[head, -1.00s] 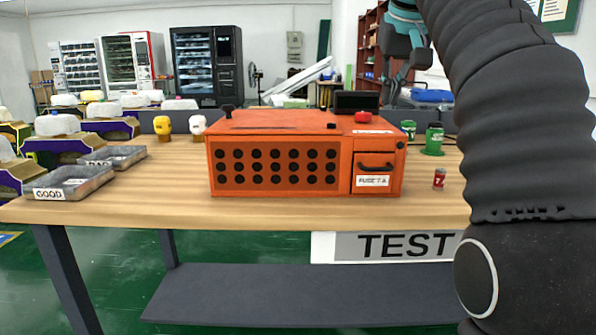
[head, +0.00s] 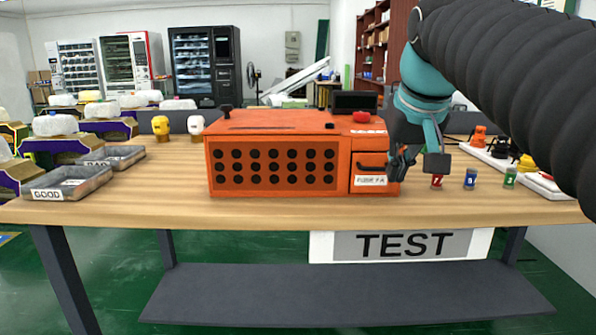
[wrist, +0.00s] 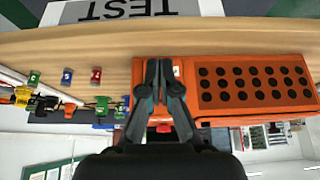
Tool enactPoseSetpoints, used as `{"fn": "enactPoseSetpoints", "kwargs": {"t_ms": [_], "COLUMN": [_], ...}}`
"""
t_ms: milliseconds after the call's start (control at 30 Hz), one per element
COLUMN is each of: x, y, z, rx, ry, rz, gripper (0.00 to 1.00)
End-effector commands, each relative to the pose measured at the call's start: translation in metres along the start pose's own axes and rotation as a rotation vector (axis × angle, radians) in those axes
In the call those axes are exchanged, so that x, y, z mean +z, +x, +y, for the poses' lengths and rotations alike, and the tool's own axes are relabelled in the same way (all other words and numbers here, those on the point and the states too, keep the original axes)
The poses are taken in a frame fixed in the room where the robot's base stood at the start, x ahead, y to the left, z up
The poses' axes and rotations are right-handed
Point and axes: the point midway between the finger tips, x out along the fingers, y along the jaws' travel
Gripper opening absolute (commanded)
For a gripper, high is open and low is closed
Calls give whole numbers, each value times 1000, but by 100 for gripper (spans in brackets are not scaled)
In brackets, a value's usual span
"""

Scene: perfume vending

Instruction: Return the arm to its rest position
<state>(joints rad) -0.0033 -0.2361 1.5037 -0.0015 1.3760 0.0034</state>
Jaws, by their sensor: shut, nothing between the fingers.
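My gripper (head: 412,165) hangs at the right front of the orange test box (head: 230,185) in the head view, covering part of its right edge. In the wrist view, which looks upside down, my gripper (wrist: 160,68) has its fingertips together with nothing between them. The orange box (wrist: 250,110) lies beyond the fingers there. The box's drawer (head: 368,163) with the "FUSE 7 A" label looks shut. Whether my fingers touch the box cannot be told.
Small red (head: 437,181), blue (head: 471,179) and green (head: 510,177) cans stand on the wooden table (head: 300,212) right of the box. Grey trays (head: 68,196) lie at the left. The table's front strip is clear.

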Motion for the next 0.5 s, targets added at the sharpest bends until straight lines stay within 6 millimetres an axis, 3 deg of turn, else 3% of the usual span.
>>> {"fn": "enactPoseSetpoints", "kwargs": {"t_ms": [500], "x": [193], "y": [104], "z": [0], "rx": [0], "ry": [0], "rz": [-4], "gripper": [0]}}
